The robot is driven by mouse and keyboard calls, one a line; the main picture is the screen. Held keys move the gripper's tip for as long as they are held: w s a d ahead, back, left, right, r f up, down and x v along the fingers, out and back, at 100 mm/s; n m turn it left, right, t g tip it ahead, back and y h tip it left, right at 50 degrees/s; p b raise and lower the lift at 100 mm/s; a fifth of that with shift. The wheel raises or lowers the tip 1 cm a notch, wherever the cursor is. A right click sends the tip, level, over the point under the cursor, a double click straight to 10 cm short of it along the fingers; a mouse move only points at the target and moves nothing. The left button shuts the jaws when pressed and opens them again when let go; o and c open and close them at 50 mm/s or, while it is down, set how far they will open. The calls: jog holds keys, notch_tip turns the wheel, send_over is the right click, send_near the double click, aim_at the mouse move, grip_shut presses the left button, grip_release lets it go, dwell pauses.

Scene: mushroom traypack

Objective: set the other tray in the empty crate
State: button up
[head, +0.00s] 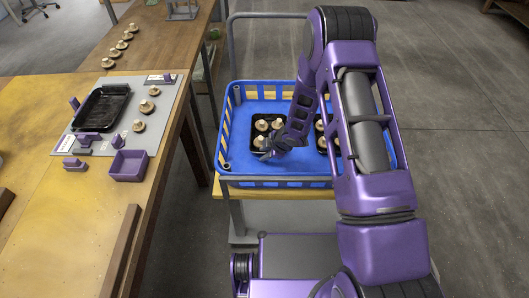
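The blue crate (238,157) stands on a cart and is not empty. A black tray (253,120) with several mushrooms sits in its left-middle part. A second black tray (319,143) with mushrooms sits to its right, partly hidden by my arm. My gripper (266,150) is inside the crate, at the front edge of the left tray, over its near mushrooms. Whether its fingers touch or grip the tray is too small to tell. An empty black tray (101,107) lies on the grey mat on the table.
More mushrooms stand in a row at the back of the table (30,240). The crate's left floor is bare.

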jog(key=p+v, duration=0.4)
jog(key=v, duration=1.3)
jog(key=shift+r+p, duration=0.25)
jog(key=shift+p, duration=0.1)
jog(key=shift+d, duration=0.1)
